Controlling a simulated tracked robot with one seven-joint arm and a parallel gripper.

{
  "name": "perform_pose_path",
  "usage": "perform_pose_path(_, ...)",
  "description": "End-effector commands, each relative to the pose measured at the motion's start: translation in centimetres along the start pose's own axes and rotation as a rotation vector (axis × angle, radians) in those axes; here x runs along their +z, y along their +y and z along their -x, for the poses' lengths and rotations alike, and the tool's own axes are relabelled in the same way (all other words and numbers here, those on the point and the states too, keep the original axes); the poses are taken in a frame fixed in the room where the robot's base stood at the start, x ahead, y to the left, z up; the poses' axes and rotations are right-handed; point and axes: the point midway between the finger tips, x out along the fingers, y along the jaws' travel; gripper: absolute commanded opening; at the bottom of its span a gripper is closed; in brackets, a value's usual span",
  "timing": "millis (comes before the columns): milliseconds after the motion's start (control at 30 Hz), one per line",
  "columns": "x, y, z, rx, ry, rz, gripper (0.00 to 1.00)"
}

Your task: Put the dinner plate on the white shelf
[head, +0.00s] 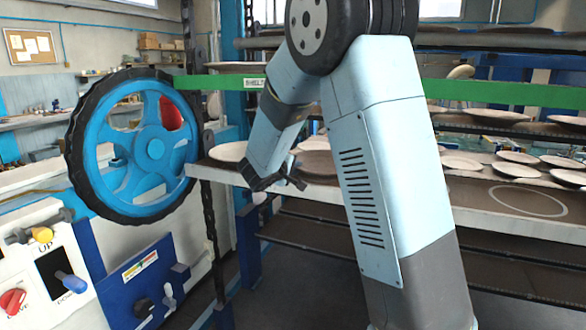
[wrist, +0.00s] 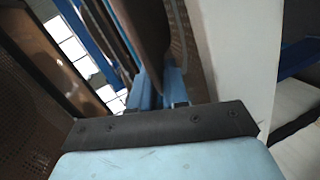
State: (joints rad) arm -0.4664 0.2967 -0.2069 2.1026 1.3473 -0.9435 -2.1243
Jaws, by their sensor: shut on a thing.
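The white shelf (head: 500,222) runs across the right half of the head view, with several plates on it. My gripper (head: 298,177) is at its front edge, left of my large arm link. It is shut on the dinner plate (head: 318,165), a brownish plate partly hidden behind my arm. In the wrist view the plate (wrist: 148,25) shows as a dark brown curved shape at the blue fingers (wrist: 172,82). The pale shelf front (wrist: 235,50) is just right of it. Whether the plate touches the shelf I cannot tell.
Another plate (head: 230,152) lies at the shelf's left end. A pale ring outline (head: 525,201) marks a bare patch at the right. A blue handwheel (head: 135,145) and control panel (head: 45,265) stand left. A green bar (head: 500,93) crosses above the shelf.

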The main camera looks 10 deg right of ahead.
Motion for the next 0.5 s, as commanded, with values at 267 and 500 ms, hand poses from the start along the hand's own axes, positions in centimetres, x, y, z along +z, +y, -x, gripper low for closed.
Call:
perform_pose_path(267,-0.03,-0.02,0.04,-0.001,0.0,0.0,0.25)
perform_pose_path(500,-0.12,-0.02,0.67,-0.001,0.002,0.0,0.25)
